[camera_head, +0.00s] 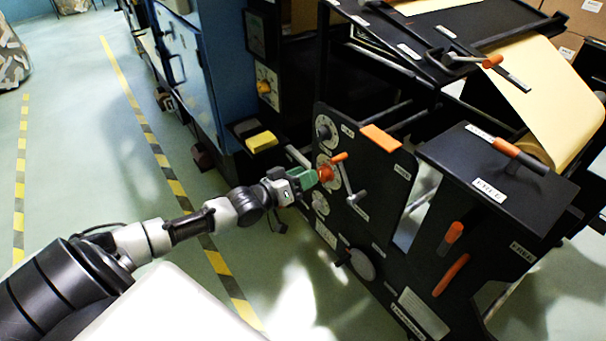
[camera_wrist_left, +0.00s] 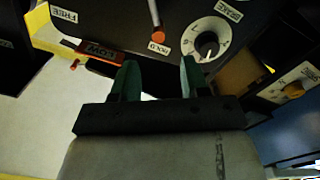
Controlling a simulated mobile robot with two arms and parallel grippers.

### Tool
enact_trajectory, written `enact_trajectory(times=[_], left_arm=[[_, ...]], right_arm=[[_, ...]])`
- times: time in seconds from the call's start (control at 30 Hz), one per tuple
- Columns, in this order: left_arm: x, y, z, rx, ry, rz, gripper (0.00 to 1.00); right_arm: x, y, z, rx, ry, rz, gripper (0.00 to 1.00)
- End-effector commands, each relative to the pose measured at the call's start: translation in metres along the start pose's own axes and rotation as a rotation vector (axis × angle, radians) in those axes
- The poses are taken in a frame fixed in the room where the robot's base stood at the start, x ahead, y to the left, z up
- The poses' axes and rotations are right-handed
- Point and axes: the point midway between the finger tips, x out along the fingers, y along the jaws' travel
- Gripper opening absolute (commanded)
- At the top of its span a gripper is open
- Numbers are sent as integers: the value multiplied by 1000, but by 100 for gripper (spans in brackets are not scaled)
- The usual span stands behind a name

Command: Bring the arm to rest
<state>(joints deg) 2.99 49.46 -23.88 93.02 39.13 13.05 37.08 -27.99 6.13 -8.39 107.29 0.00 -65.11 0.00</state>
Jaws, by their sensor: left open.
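My left arm reaches in from the left in the head view. Its gripper (camera_head: 308,178) has green fingers and is at the black machine panel (camera_head: 375,180), close to a red-orange knob or handle (camera_head: 326,173). In the left wrist view the two green fingers (camera_wrist_left: 158,80) stand apart, with nothing visible between them. Ahead of them are a lever (camera_wrist_left: 155,15) with an orange end by a HOLD label (camera_wrist_left: 159,48) and a white dial (camera_wrist_left: 208,42). I cannot tell whether a fingertip touches the panel. My right gripper is not in view.
The machine carries a brown paper sheet (camera_head: 545,85) and several orange-handled levers, one on a dark box top (camera_head: 520,155). A blue cabinet (camera_head: 190,65) stands behind the gripper. Open floor (camera_head: 75,130) with yellow-black tape (camera_head: 150,140) lies to the left.

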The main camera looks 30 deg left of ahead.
Motion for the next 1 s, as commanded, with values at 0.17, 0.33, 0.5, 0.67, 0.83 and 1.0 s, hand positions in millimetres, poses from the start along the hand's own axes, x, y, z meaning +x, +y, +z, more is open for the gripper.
enact_trajectory(times=[0.17, 0.33, 0.5, 0.67, 0.83, 1.0], left_arm=[[-1, 0, 0, 0, 1, 0, 45], [-1, 0, 0, 0, 1, 0, 45], [-1, 0, 0, 0, 0, 0, 45], [-4, 3, 26, 16, -55, -29, 45], [-26, 19, 123, 105, -299, -152, 45], [-78, 38, 217, 234, -629, -297, 45]], right_arm=[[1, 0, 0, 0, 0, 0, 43], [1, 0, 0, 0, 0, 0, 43], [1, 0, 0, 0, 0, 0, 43], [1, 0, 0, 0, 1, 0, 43], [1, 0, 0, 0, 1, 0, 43], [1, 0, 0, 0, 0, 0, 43]])
